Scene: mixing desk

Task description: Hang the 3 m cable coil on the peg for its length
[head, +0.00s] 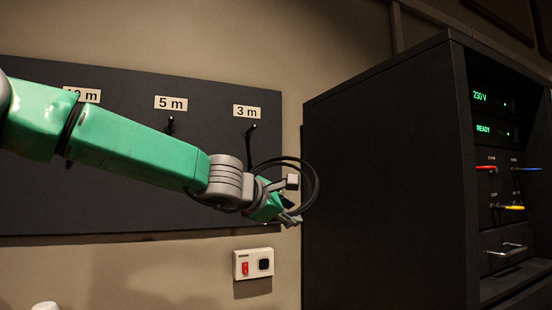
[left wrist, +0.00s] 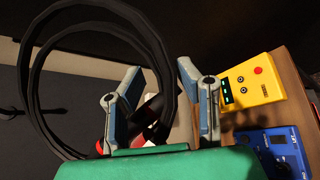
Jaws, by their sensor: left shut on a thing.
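The black cable coil (head: 317,184) is held by my left gripper (head: 291,203), to the right of and below the 3 m peg (head: 250,133). In the left wrist view the coil (left wrist: 34,80) is a large loop passing between the fingers of my left gripper (left wrist: 160,100), with red parts near its lower end. The 3 m label (head: 247,111) sits above its peg on the dark board. The coil appears apart from the peg. The coil's length cannot be read. My right gripper is not in view.
The 5 m label (head: 171,103) and its peg (head: 170,125) are to the left. A label at far left (head: 88,95) is partly hidden by my arm. A dark rack cabinet (head: 380,170) stands at right. A switch plate (head: 253,264) is below the board. Yellow (left wrist: 252,82) and blue (left wrist: 275,150) devices show in the wrist view.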

